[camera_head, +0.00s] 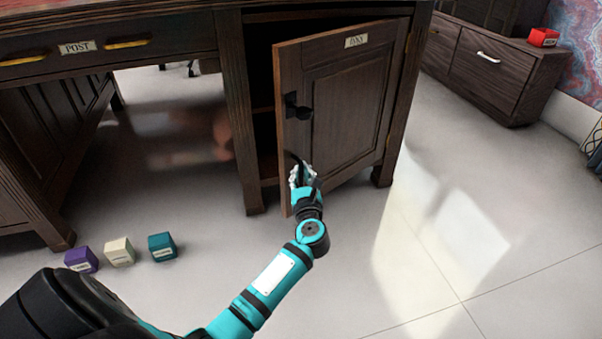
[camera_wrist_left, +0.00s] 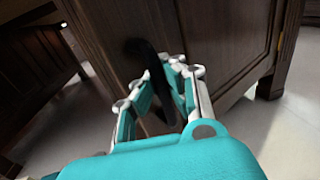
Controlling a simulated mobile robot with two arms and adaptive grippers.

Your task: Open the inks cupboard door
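The inks cupboard door (camera_head: 345,110) is dark brown wood with a small label reading INKS. It stands partly open, hinged at its right side, with a dark gap at its left. A black handle (camera_wrist_left: 143,56) curves out near the door's free edge. My left gripper (camera_head: 300,175) is at this handle, low on the door. In the left wrist view its white and teal fingers (camera_wrist_left: 163,90) lie on both sides of the handle and appear closed on it; the contact is partly hidden. A black latch (camera_head: 297,108) sits higher on the door. My right gripper is not in view.
A purple block (camera_head: 81,260), a cream block (camera_head: 119,252) and a teal block (camera_head: 162,247) lie on the floor at left. A drawer labelled POST (camera_head: 77,47) is at upper left. A low cabinet (camera_head: 490,65) carries a red block (camera_head: 543,37). The floor right of the door is clear.

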